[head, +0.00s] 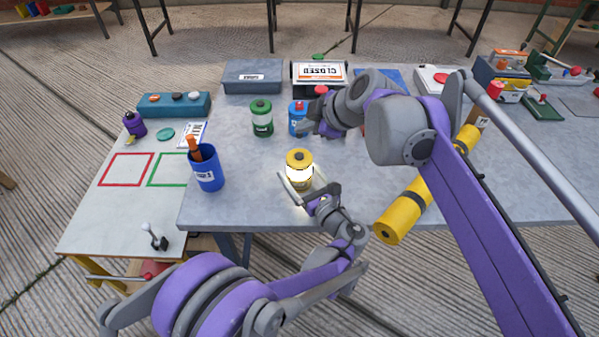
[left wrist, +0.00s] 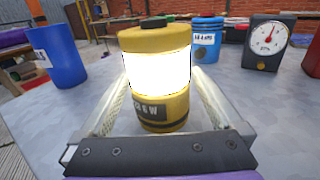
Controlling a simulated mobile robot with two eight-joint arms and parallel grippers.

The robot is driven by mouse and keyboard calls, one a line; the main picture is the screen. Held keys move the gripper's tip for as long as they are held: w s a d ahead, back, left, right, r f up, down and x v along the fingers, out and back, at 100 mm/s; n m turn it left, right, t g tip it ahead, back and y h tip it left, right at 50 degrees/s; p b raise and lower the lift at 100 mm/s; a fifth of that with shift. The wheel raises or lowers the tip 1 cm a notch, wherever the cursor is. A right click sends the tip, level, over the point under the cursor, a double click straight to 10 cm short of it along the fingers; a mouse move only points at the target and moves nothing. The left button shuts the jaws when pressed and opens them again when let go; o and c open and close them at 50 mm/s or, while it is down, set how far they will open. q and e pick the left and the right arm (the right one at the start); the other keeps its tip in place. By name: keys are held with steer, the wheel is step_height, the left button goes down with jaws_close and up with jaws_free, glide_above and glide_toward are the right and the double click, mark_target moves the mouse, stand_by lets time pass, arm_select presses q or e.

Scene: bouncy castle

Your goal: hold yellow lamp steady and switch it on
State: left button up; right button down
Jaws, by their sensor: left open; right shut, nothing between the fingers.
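The yellow lamp (head: 299,169) stands upright near the front edge of the grey table, its middle band glowing bright white. It also fills the middle of the left wrist view (left wrist: 157,75), with a dark button on top. My left gripper (head: 298,188) is open, with its fingers on either side of the lamp's lower part; in the left wrist view small gaps seem to show beside the lamp. My right gripper (head: 312,128) is shut and empty, behind and to the right of the lamp, apart from it and near the blue canister.
A blue cup (head: 207,170) with an orange-handled tool stands left of the lamp. A green canister (head: 262,118) and a blue canister (head: 297,117) stand behind it. A yellow roll (head: 395,222) lies to the right. The table (head: 245,205) is bare between cup and lamp.

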arm_select(q)
steer(key=v, duration=1.2)
